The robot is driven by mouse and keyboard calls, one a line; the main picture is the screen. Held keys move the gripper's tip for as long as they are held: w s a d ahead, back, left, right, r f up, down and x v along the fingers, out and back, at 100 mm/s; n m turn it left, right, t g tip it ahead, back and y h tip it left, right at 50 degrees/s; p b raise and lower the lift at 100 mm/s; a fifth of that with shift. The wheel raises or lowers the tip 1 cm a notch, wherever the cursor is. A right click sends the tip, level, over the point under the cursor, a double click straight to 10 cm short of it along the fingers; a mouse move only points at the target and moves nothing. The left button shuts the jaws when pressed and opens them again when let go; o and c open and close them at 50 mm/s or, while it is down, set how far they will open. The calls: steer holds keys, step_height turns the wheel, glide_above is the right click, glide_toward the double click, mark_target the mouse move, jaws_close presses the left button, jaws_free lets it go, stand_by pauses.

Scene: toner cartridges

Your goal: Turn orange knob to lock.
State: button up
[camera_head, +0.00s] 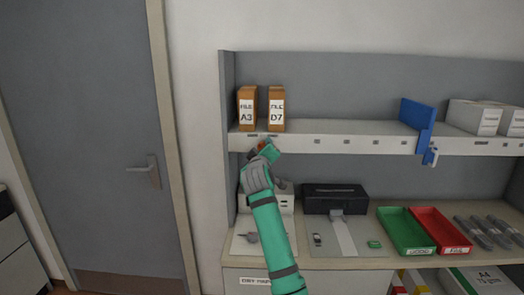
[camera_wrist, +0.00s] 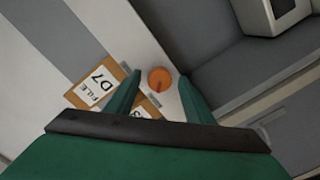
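The orange knob (camera_wrist: 159,79) is round and shows in the wrist view with a thin dark red mark on its face. My gripper (camera_wrist: 160,76) is open, with one green finger on either side of the knob in the picture. I see a gap on both sides; I cannot tell how far the fingertips are from it in depth. In the head view my gripper (camera_head: 264,152) is at the shelf's front edge, below the binders, and mostly hides a small orange-red patch there.
The shelf (camera_head: 345,142) holds two file binders (camera_head: 247,108), a blue holder (camera_head: 416,113) and white boxes. Below it are a black printer-like box (camera_head: 335,198), a green tray (camera_head: 405,232) and a red tray (camera_head: 441,231). A grey door (camera_head: 85,130) is at left.

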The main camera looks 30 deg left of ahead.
steer(key=shift+s, duration=0.1)
steer(key=v, duration=1)
steer(key=shift+s+d, duration=0.2)
steer(key=shift+s, duration=0.1)
